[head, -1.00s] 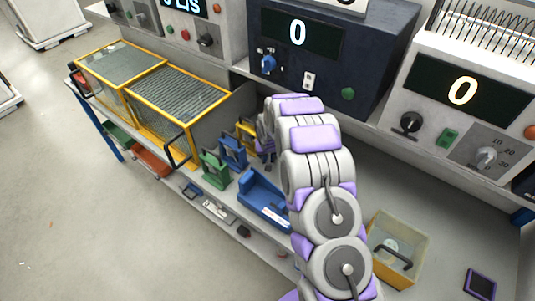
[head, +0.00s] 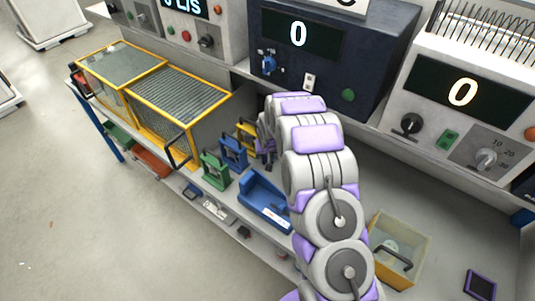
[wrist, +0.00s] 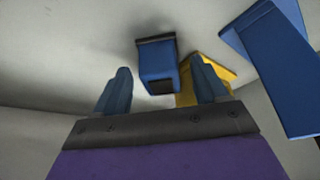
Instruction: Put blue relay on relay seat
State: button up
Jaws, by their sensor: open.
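In the wrist view my gripper (wrist: 160,65) is open, with its two dark fingers apart. A small blue block with a dark top, seemingly the blue relay (wrist: 157,72), shows between and beyond the fingertips; I cannot tell whether they touch it. A yellow part (wrist: 216,72) is partly hidden behind the right finger. A larger blue part (wrist: 278,60) fills the right side. In the head view a blue upright piece (head: 233,153) stands between a green one (head: 214,171) and a yellow one (head: 247,134). My arm mostly hides the gripper there. I cannot identify the relay seat for certain.
A blue tray (head: 258,204) with a white label lies left of my arm. A yellow-edged bin (head: 408,240) with a dark handle stands to its right. Yellow-framed cages (head: 180,95) stand at the left. Instrument panels (head: 335,50) line the back.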

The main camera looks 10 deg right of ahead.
jog(key=p+v, duration=0.1)
jog(key=v, duration=1)
jog(key=shift+p, duration=0.35)
